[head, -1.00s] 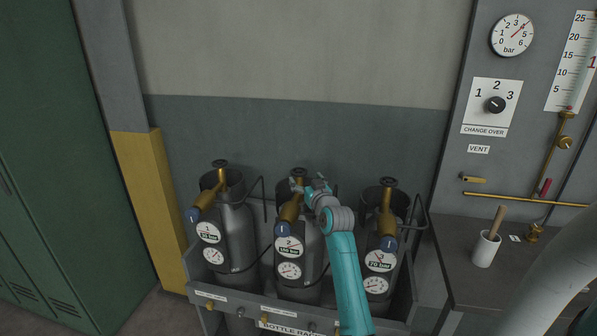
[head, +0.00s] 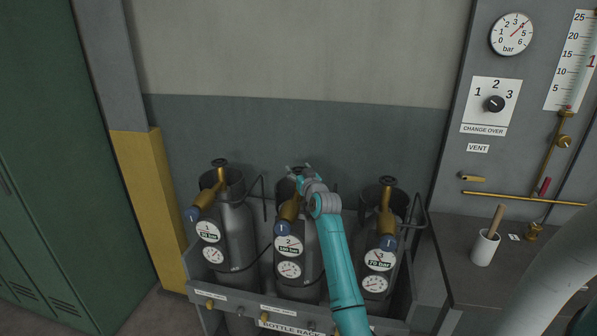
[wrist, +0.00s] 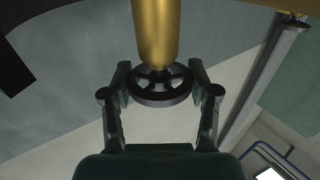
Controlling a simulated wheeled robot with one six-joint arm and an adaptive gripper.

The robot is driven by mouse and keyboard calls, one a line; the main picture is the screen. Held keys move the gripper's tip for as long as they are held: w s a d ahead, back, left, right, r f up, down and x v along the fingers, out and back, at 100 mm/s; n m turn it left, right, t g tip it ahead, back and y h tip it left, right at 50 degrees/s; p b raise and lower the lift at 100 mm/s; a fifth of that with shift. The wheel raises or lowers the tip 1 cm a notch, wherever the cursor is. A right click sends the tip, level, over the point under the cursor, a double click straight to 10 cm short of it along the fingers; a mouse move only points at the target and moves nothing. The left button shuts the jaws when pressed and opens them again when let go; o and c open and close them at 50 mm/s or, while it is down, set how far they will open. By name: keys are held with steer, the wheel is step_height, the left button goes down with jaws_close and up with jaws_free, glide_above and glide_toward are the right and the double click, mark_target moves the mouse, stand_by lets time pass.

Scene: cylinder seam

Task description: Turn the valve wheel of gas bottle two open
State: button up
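Gas bottle two (head: 309,256) stands upright in the middle of the rack, with a label and a small gauge on its front. Its brass valve body (head: 288,212) has a blue cap low at the front and shows as a brass stem in the wrist view (wrist: 159,30). The dark spoked valve wheel (wrist: 160,86) sits between the fingers of my gripper (wrist: 160,82), one at each side of its rim. The fingers are spread; whether they touch the rim I cannot tell. In the head view my gripper (head: 298,172) covers most of the wheel.
Bottle one (head: 235,230) stands to the left and bottle three (head: 379,268) to the right, each with its own wheel. The bottle rack (head: 270,309) has a front rail. A bench with a white cup (head: 484,248) stands at the right.

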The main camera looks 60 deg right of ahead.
steer(key=c, duration=0.3)
steer(key=shift+n+t+y, duration=0.4)
steer(key=shift+n+y, duration=0.1)
steer(key=shift+y, duration=0.2)
steer(key=shift+d+n+t+y, duration=0.1)
steer(key=shift+n+t+y, duration=0.4)
steer(key=shift+n+y, duration=0.45)
steer(key=shift+n+t+y, duration=0.6)
steer(key=shift+n+y, duration=0.75)
steer(key=shift+y, duration=1.1)
steer(key=shift+n+y, duration=0.3)
steer(key=shift+y, duration=0.2)
steer(key=o, duration=1.2)
